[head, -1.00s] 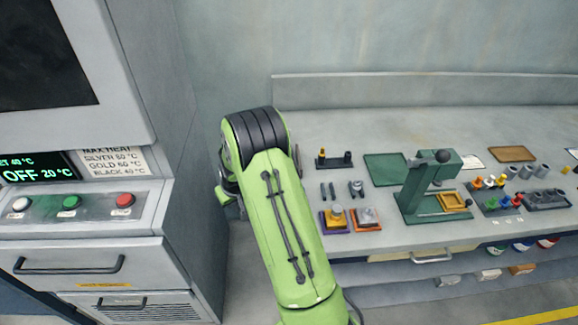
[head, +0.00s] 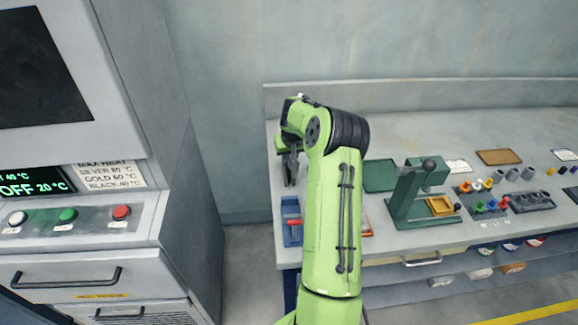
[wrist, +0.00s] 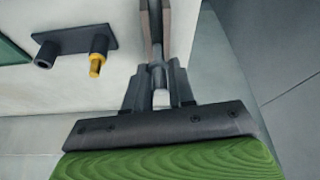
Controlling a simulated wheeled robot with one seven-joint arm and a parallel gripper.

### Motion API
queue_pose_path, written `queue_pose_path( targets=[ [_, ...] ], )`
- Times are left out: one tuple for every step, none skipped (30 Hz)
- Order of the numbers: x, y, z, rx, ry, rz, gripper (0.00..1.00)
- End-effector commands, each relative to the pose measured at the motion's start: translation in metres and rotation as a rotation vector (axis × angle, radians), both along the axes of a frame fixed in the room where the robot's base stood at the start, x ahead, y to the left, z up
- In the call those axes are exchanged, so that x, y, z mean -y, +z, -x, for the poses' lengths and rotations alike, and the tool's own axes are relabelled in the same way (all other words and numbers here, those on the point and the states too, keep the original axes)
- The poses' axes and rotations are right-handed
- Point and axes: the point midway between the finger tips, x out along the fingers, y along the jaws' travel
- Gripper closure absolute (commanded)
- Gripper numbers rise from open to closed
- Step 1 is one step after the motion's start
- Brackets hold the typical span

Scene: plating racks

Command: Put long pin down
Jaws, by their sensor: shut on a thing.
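My gripper (head: 290,178) hangs over the left end of the grey workbench (head: 420,128) in the head view, fingers pointing down. In the wrist view its two fingers (wrist: 155,12) are closed around a thin grey rod, the long pin (wrist: 157,42). Most of the pin is hidden between the fingers, and its far end is out of sight. I cannot tell whether the pin touches anything below. A dark stand (wrist: 76,38) with a black post and a yellow-tipped post is on the bench to the left of the fingers, apart from them.
A blue tray with a red-handled item (head: 292,222) lies at the bench's front left. A green press (head: 412,195) and a green mat (head: 380,175) are right of my arm. The oven cabinet (head: 190,180) stands left, across a gap. My arm hides part of the bench.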

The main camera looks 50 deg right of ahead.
Motion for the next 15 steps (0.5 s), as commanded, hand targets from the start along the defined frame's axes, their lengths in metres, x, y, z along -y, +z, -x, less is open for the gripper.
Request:
queue_pose_path(
  targets=[
    [-0.001, -0.009, 0.000, -0.002, 0.001, -0.004, 1.00],
    [-0.001, -0.015, 0.000, -0.002, 0.001, -0.004, 1.00],
    [-0.001, -0.023, 0.000, -0.002, 0.002, -0.006, 1.00],
    [-0.001, -0.028, 0.000, -0.003, 0.001, -0.005, 1.00],
    [-0.001, -0.032, 0.000, -0.001, 0.001, -0.004, 1.00],
    [-0.001, -0.034, 0.000, -0.001, 0.001, -0.003, 1.00],
    [-0.001, -0.034, 0.000, 0.000, 0.001, -0.002, 1.00],
    [-0.001, -0.033, 0.000, 0.000, 0.001, 0.000, 1.00],
    [-0.001, -0.033, 0.000, 0.000, 0.001, 0.000, 1.00],
    [-0.001, -0.033, 0.000, 0.000, 0.001, 0.000, 1.00],
    [-0.001, -0.033, 0.000, 0.000, 0.001, 0.000, 1.00],
    [-0.001, -0.033, 0.000, 0.000, 0.001, 0.000, 1.00],
    [-0.001, -0.034, 0.000, 0.000, 0.001, 0.000, 1.00],
    [-0.001, -0.036, 0.000, 0.000, 0.001, 0.000, 1.00],
    [-0.001, -0.037, 0.000, 0.000, 0.002, 0.000, 1.00]
  ],
)
